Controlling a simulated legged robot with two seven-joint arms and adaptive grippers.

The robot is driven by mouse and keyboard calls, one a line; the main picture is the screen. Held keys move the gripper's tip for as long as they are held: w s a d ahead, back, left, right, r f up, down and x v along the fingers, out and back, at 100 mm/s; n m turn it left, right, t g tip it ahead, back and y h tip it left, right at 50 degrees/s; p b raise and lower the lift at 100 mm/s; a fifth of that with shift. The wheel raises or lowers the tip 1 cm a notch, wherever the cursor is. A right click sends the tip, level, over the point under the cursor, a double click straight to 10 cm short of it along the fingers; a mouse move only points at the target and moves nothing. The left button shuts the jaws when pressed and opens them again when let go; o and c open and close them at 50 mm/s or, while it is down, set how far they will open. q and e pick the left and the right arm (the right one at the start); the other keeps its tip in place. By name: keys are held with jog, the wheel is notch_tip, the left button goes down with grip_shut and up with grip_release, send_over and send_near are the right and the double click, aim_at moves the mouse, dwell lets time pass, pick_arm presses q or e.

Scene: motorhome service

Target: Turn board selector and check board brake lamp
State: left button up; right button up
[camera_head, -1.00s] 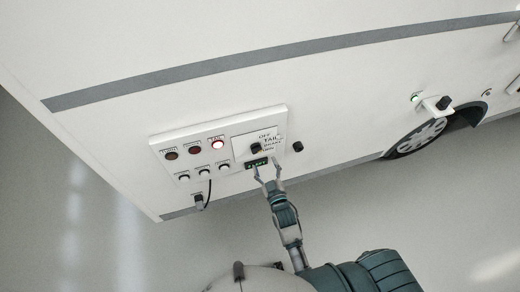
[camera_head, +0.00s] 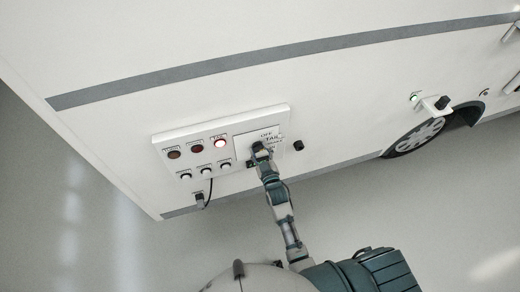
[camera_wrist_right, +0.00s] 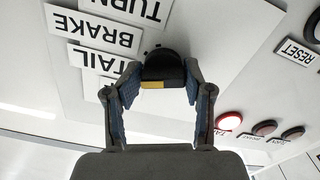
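The black board selector knob (camera_wrist_right: 163,66) sits beside the printed words TURN, BRAKE, TAIL and a partly hidden one. It has a yellow mark on the side facing the wrist camera. My right gripper (camera_head: 259,150) is at the knob; in the wrist view its fingertips (camera_wrist_right: 164,73) press in from both sides of it. In the head view the gripper covers most of the knob. On the white board (camera_head: 160,137), the tail lamp (camera_head: 221,143) is lit red. The middle lamp (camera_head: 197,149), probably the brake lamp, is dark, and so is the left lamp (camera_head: 173,154). My left gripper is out of view.
Several small black knobs (camera_head: 206,168) sit below the lamps, with a black cable (camera_head: 210,190) hanging beneath. Another black knob (camera_head: 298,146) is right of the board. A bracket with a green light (camera_head: 414,98) is near the wheel (camera_head: 418,135). The floor in front is clear.

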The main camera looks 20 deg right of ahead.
jog(key=shift+a+r, duration=0.4)
jog(key=shift+a, duration=0.15)
jog(key=shift+c, duration=0.6)
jog(key=shift+d, duration=0.25)
jog(key=shift+m+p, duration=0.7)
jog(key=shift+m, duration=0.5)
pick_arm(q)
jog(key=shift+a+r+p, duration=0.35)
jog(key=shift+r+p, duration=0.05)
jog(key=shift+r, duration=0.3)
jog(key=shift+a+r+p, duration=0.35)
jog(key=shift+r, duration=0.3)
pick_arm(e)
jog(key=shift+w+d+m, duration=0.1)
jog(key=shift+d+m, duration=0.1)
jog(key=shift+m, duration=2.4)
